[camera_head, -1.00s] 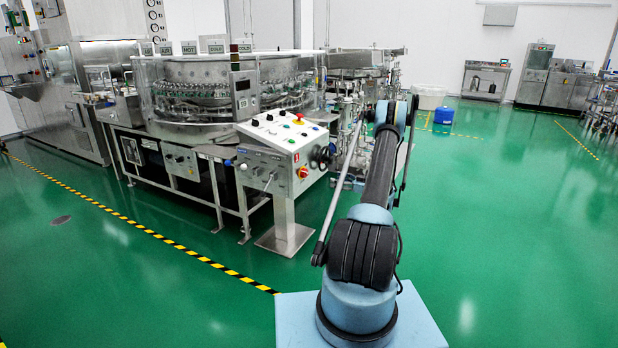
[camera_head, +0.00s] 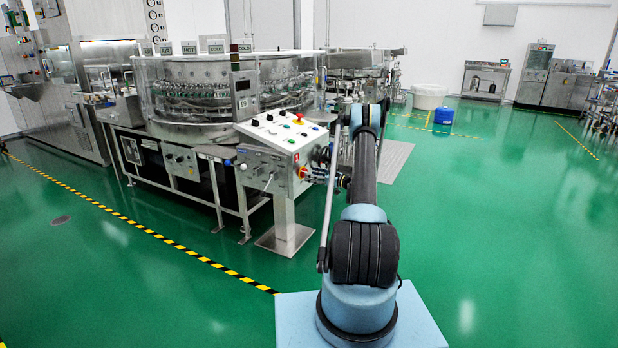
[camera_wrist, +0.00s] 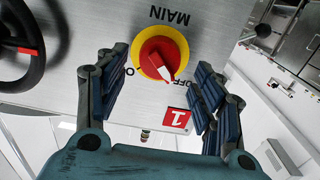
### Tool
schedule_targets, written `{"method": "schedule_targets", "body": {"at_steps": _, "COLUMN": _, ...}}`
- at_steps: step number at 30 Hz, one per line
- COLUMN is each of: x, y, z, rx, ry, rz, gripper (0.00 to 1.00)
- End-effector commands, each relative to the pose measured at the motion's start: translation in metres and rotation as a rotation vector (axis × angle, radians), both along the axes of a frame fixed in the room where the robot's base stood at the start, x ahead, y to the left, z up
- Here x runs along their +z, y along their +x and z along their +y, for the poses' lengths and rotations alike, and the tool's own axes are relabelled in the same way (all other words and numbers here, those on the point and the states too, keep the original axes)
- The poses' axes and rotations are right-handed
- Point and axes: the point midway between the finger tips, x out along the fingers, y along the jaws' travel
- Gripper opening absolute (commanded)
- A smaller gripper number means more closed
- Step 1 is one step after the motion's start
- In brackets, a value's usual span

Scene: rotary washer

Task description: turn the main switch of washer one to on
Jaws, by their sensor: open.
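The main switch, a red knob on a yellow ring, sits on the grey panel in the wrist view (camera_wrist: 157,52). The upside-down word MAIN is beside it. The white mark on the knob points down and right in the picture. The position lettering at the knob's sides is partly hidden. My gripper (camera_wrist: 162,64) is open, with one finger on each side of the knob; I cannot tell whether either touches it. A red tag with an upside-down 1 (camera_wrist: 175,120) lies below the knob. In the head view my gripper (camera_head: 310,175) is at the washer's control box (camera_head: 265,165).
A black handwheel (camera_wrist: 22,45) is close to the left finger in the wrist view. The sloped top of the control box carries knobs, buttons and a red emergency stop (camera_head: 299,117). The washer (camera_head: 205,90) stands behind.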

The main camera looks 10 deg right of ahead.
Motion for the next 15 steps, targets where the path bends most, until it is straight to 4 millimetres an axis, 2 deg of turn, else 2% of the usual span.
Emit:
{"method": "schedule_targets", "body": {"at_steps": 6, "x": 0.0, "y": 0.013, "z": 0.018, "rx": 0.001, "ry": 0.0, "rz": 0.0, "gripper": 0.62}}
{"method": "schedule_targets", "body": {"at_steps": 15, "x": 0.0, "y": 0.017, "z": 0.023, "rx": -0.001, "ry": 0.0, "rz": 0.0, "gripper": 0.62}}
